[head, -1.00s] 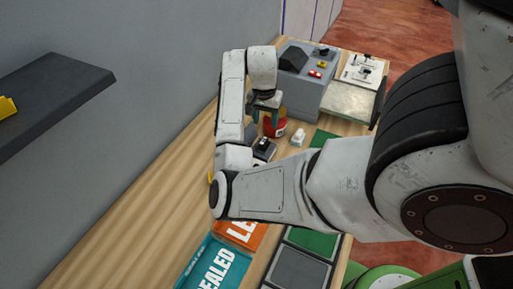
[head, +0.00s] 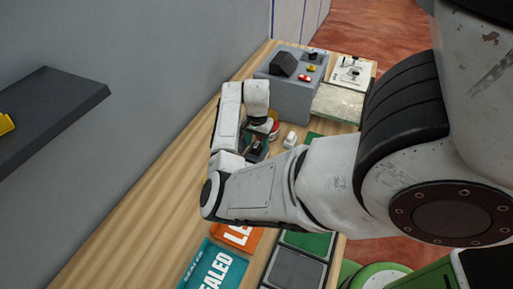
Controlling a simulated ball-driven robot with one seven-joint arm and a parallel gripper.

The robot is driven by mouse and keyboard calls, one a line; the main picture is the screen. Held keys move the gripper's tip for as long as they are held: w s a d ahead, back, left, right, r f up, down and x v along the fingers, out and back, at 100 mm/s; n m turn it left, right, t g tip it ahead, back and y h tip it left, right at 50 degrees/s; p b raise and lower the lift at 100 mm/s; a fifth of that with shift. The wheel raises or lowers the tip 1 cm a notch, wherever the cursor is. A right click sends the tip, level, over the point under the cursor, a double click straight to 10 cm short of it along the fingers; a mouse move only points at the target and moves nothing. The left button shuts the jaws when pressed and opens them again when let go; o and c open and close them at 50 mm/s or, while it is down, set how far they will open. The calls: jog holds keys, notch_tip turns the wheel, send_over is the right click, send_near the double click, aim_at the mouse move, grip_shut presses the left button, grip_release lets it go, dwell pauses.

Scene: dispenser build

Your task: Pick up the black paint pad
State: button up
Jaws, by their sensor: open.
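A small black item (head: 257,149), which looks like the black paint pad, lies on the wooden bench, partly hidden by my arm. My gripper (head: 256,137) is low over it, pointing down with its greenish fingers apart. The fingers are small and partly covered by my wrist. I cannot tell whether they touch the item.
A red can (head: 273,129) and a small white item (head: 290,140) stand close to the right of my gripper. A grey machine (head: 287,97) with knobs is behind. Teal (head: 213,268) and orange (head: 240,237) labelled pieces and a tray (head: 297,268) lie in front.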

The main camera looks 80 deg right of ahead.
jog(key=shift+f, duration=1.05)
jog(key=c, duration=0.9)
jog(key=shift+r, duration=0.5)
jog(key=shift+s+a+r, duration=1.35)
jog(key=shift+s+r, duration=0.55)
jog(key=shift+r, duration=0.1)
jog(key=shift+s+a+r, duration=1.4)
jog(key=shift+s+r, duration=0.45)
jog(key=shift+r, duration=0.15)
jog(key=shift+s+a+r, duration=1.35)
jog(key=shift+s+r, duration=0.55)
jog(key=shift+r, duration=0.1)
